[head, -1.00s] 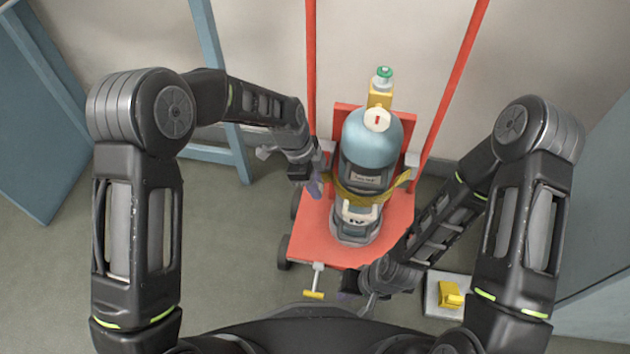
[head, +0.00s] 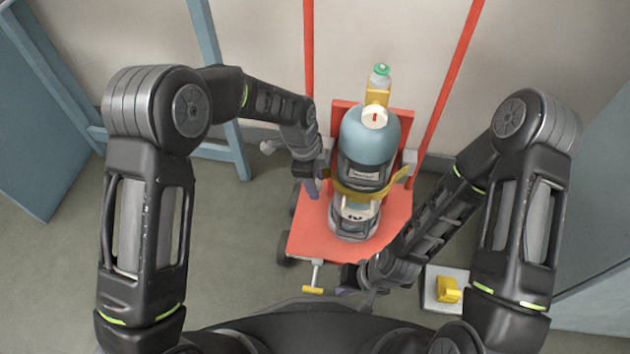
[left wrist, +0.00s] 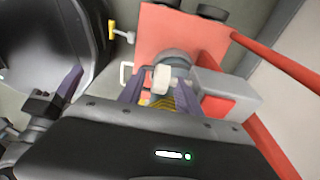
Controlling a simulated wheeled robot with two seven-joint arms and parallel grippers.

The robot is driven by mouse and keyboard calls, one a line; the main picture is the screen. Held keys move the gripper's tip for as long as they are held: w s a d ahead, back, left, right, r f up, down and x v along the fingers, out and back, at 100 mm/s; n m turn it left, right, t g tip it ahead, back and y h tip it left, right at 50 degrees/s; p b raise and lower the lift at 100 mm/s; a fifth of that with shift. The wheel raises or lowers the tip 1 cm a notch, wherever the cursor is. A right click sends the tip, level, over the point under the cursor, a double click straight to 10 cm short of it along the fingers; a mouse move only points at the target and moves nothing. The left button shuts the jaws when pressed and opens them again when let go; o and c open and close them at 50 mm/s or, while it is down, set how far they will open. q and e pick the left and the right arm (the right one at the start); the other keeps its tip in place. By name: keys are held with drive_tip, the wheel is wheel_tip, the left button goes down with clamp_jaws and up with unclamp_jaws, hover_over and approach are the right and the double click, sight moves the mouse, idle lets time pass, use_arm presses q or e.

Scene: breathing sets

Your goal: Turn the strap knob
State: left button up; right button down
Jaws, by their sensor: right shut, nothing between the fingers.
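A blue-topped cylinder (head: 370,138) stands upright on a red trolley (head: 310,240), with a yellow strap (head: 372,194) around its middle. In the left wrist view a white knob-like part (left wrist: 161,80) stands in front of the yellow strap; I take it for the strap knob. In the head view I cannot make it out beside my left gripper. My left gripper (head: 312,188) is at the cylinder's left side. Its purple fingers are apart, one on each side of the white part, with gaps visible. My right gripper (head: 349,282) is shut and empty near the trolley's front edge.
A white valve knob (head: 375,117) and a green-capped bottle top (head: 381,72) are at the cylinder's top. A yellow-handled lever (head: 314,288) sticks out at the trolley's front. A yellow part (head: 448,290) lies on a pale plate at right. A grey block (left wrist: 228,95) is close to my left fingers.

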use_arm(q)
drive_tip(key=shift+w+a+r+p, duration=0.1)
drive_tip(key=shift+a+r+p, duration=0.15)
drive_tip(key=shift+r, duration=1.05)
drive_tip(key=shift+s+a+r+p, duration=0.1)
drive_tip(key=shift+a+r+p, duration=0.15)
drive_tip(key=shift+r, duration=1)
drive_tip(key=shift+w+a+r+p, duration=0.15)
drive_tip(key=shift+r+p, duration=0.15)
drive_tip(key=shift+r, duration=1)
